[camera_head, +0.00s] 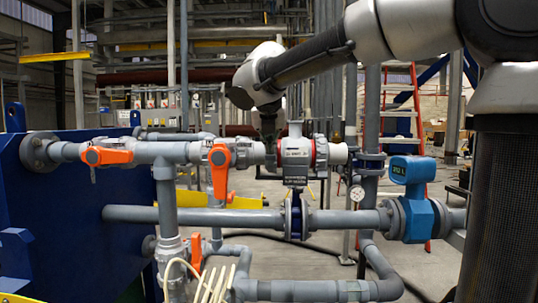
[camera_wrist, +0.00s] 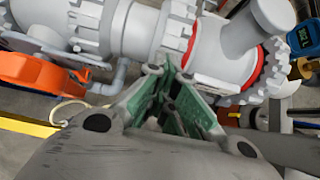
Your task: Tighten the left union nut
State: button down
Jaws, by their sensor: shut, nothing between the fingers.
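The left union nut (camera_head: 271,157) is a grey ribbed ring at the left end of the grey fitting (camera_head: 295,152) on the upper pipe. It shows in the wrist view as a ribbed ring (camera_wrist: 176,27) left of a red ring. The right union nut (camera_head: 320,152) is a similar ring, also in the wrist view (camera_wrist: 268,75) at right. My gripper (camera_wrist: 165,72), with green inner pads, is shut and empty. Its tips appear just below the left nut in the wrist view; whether they touch it I cannot tell. In the head view its tips are not clearly visible.
Orange valve handles (camera_head: 220,170) sit on the pipe to the left. A blue flow meter (camera_head: 412,170) and a gauge (camera_head: 357,193) stand at right. A lower grey pipe (camera_head: 190,216) runs beneath. A blue press plate (camera_head: 80,190) is far left.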

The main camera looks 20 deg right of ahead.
aim_at(272, 159)
jog(key=shift+s+f, duration=0.25)
jog(key=shift+f, duration=0.35)
jog(key=shift+s+f, duration=0.25)
jog(key=shift+f, duration=0.3)
jog(key=shift+s+f, duration=0.2)
jog(key=shift+f, duration=0.85)
jog(key=shift+w+d+f, duration=0.1)
jog(key=shift+w+f, duration=0.05)
jog(key=shift+f, duration=0.3)
jog(key=shift+w+d+f, duration=0.1)
jog(key=shift+f, duration=0.35)
jog(key=shift+w+d+f, duration=0.15)
jog(key=shift+w+f, duration=0.1)
jog(key=shift+f, duration=0.25)
jog(key=shift+w+d+f, duration=0.15)
jog(key=shift+w+f, duration=0.1)
jog(key=shift+f, duration=0.2)
jog(key=shift+r, duration=0.1)
